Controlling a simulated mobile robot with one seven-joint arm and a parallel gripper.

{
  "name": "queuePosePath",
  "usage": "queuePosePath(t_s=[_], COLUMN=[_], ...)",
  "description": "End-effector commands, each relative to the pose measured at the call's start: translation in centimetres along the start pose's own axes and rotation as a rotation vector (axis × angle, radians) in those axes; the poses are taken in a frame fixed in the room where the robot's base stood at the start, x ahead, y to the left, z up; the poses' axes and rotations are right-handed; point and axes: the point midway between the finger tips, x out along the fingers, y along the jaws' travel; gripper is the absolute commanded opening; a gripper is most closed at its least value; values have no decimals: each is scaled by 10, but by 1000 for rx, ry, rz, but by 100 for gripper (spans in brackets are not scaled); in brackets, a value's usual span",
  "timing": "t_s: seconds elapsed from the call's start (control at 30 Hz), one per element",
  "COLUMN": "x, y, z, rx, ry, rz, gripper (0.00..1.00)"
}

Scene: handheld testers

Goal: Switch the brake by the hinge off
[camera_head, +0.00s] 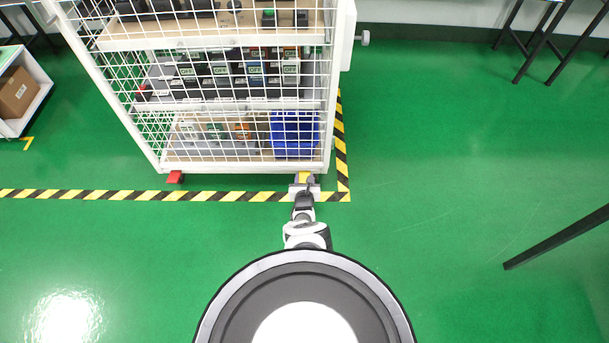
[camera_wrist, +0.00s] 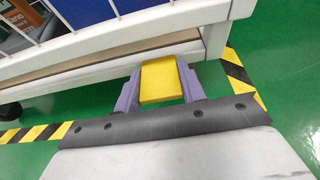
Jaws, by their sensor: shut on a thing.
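A white wire-mesh cart (camera_head: 327,130) stands at the top of the head view. A yellow brake pedal (camera_head: 304,177) sticks out under its near right corner. In the wrist view the yellow pedal (camera_wrist: 160,84) lies between the two purple fingers of my gripper (camera_wrist: 160,76). My gripper (camera_head: 304,184) is shut on this pedal, just below the cart's bottom frame. A red brake pedal (camera_head: 174,177) shows under the cart's near left corner, apart from my gripper. The caster behind the yellow pedal is hidden. I cannot make out the hinge.
Black and yellow floor tape (camera_head: 100,195) runs along the cart's front and right side. The cart's shelves hold boxed devices and a blue bin (camera_head: 294,134). A white shelf with a cardboard box (camera_head: 16,92) stands at the left.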

Motion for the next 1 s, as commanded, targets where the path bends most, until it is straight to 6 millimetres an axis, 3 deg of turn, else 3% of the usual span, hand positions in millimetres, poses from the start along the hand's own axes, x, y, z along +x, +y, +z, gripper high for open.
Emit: queuePosePath(t_s=[0.03,0.43,0.47,0.6,1.0], x=[-1,1,1,0,-4], y=[0,0,0,0,0], z=[6,4,4,3,4], rx=[-2,-2,-1,-1,-1], ry=[16,45,45,45,47], rz=[1,0,0,0,-1], gripper=[17,17,41,60,62])
